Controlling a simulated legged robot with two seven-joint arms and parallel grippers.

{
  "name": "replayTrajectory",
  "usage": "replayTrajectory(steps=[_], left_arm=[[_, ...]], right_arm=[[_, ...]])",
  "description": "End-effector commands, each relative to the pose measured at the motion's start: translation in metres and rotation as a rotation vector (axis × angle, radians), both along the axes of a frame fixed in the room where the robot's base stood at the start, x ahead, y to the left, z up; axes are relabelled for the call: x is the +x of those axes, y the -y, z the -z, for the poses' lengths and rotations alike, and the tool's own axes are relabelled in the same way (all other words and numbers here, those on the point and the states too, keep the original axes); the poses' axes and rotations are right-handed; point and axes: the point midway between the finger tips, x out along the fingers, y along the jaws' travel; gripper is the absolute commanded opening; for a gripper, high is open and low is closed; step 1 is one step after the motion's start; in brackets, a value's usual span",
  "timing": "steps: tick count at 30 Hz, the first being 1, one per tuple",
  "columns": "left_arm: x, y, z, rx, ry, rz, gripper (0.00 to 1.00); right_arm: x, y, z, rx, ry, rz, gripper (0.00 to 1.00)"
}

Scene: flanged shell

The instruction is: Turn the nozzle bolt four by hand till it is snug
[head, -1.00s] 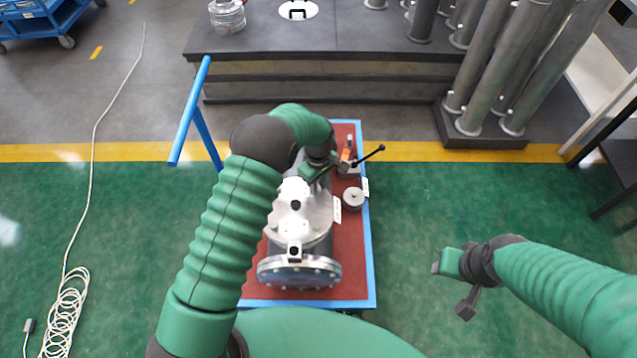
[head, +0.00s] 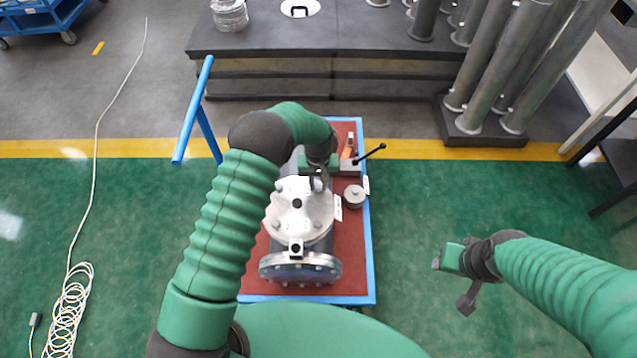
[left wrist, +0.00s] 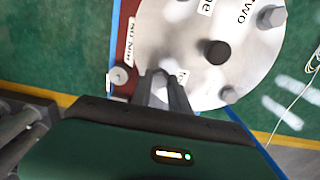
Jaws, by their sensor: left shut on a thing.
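The flanged shell (head: 300,240) is a silver body lying on the red top of a blue-edged cart. Its round bolted cover (head: 285,215) also shows in the left wrist view (left wrist: 205,75), with hex bolts around its rim and a dark plug near its middle. My left gripper (head: 318,182) is at the cover's far right edge. In the left wrist view its two fingers (left wrist: 165,92) are shut on a bolt (left wrist: 160,77); the bolt's label is partly hidden, so I cannot read its number. My right gripper (head: 455,262) hangs over the green floor, clear of the cart.
A small round grey part (head: 354,196) and a black-handled tool (head: 370,153) lie on the cart's right side. A blue push handle (head: 195,105) rises at the back left. Upright pipes (head: 495,80) stand at the back right. The floor right of the cart is clear.

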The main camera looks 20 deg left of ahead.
Motion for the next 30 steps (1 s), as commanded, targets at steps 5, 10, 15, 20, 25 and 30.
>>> replayTrajectory(steps=[5, 10, 15, 20, 25, 30], left_arm=[[0.0069, -0.0011, -0.0050, 0.001, 0.020, 0.028, 0.00], [0.0069, -0.0010, -0.0051, 0.001, 0.020, 0.035, 0.00], [0.0070, -0.0007, -0.0052, 0.000, 0.020, 0.034, 0.00], [0.0065, -0.0005, -0.0050, 0.000, 0.018, 0.034, 0.32], [0.0039, -0.0001, -0.0028, -0.001, 0.011, 0.034, 0.44], [0.0026, -0.0001, -0.0018, -0.001, 0.008, 0.034, 0.44]], right_arm=[[0.0000, 0.0000, -0.0012, 0.000, 0.000, 0.000, 0.44], [0.0000, 0.0000, -0.0012, 0.000, 0.000, 0.000, 0.44], [0.0000, 0.0000, -0.0012, 0.000, 0.000, 0.000, 0.44], [0.0000, 0.0000, -0.0012, 0.000, 0.000, 0.000, 0.44], [0.0001, 0.0000, -0.0010, 0.000, 0.000, 0.000, 0.44], [0.0000, 0.0000, -0.0009, 0.000, 0.000, 0.000, 0.44]])
